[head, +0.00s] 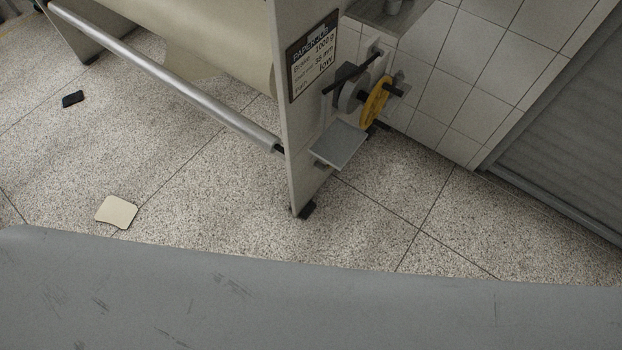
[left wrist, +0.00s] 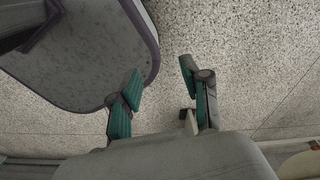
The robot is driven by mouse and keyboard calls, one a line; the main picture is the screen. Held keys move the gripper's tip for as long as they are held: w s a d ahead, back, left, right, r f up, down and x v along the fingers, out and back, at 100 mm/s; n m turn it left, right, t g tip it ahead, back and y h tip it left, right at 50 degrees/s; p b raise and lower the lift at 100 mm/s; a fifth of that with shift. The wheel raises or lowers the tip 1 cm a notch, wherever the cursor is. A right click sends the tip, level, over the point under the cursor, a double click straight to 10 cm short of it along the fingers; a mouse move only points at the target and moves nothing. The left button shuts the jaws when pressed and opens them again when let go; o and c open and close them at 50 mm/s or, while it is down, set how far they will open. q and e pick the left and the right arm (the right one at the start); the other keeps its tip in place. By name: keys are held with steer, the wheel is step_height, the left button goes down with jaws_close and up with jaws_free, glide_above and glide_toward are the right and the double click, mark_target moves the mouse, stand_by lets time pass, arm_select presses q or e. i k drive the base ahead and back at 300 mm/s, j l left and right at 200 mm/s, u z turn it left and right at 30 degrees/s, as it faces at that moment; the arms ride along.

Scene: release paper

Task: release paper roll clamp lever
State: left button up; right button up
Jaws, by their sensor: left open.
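The paper roll stand (head: 289,120) is in the upper middle of the head view, with a beige paper roll (head: 200,30) and a silver bar (head: 165,75) below it. On the outer side of its end panel are a black lever-like bar (head: 350,77), a yellow wheel (head: 375,102) and a small grey plate (head: 340,144). I cannot tell for sure which part is the clamp lever. My left gripper (left wrist: 158,88) shows in the left wrist view, with green-padded fingers apart and nothing between them, over speckled floor. No gripper shows in the head view.
A labelled sign (head: 313,55) is on the end panel. A black object (head: 72,99) and a beige square piece (head: 116,212) lie on the floor. A tiled wall (head: 450,85) and a grey shutter-like panel (head: 570,120) stand at right.

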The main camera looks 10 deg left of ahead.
mark_target(321, 166)
steer(key=i+l, duration=0.15)
steer(key=l, duration=0.25)
steer(key=i+l+z, duration=0.1)
steer(key=l, duration=0.3)
steer(key=i+l, duration=0.4)
steer(key=l, duration=0.35)
steer(key=i+l+z, duration=0.1)
steer(key=l, duration=0.25)
steer(key=i, duration=0.1)
